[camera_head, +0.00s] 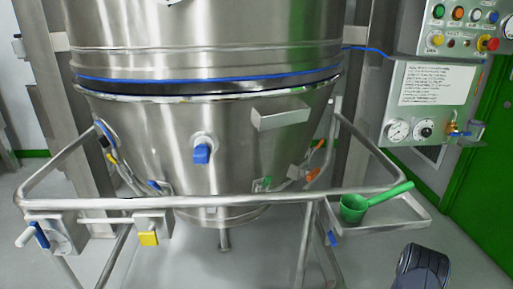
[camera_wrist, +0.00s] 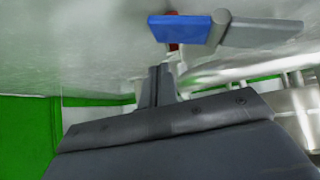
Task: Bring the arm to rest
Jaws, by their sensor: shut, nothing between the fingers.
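My gripper (camera_wrist: 160,72) shows in the wrist view with its two fingers together and nothing between them. Just beyond the fingertips is a blue handle (camera_wrist: 180,28) joined to a metal fitting; I cannot tell whether the fingers touch it. In the head view only a dark part of my arm shows at the lower right edge, and the gripper itself is out of that view.
A steel vessel (camera_head: 215,140) stands behind a tubular rail (camera_head: 250,201). A green scoop (camera_head: 355,208) rests on a small tray (camera_head: 418,222) at right. A control panel (camera_head: 462,28) and gauge panel (camera_head: 425,105) stand above it, beside a green door (camera_head: 485,185).

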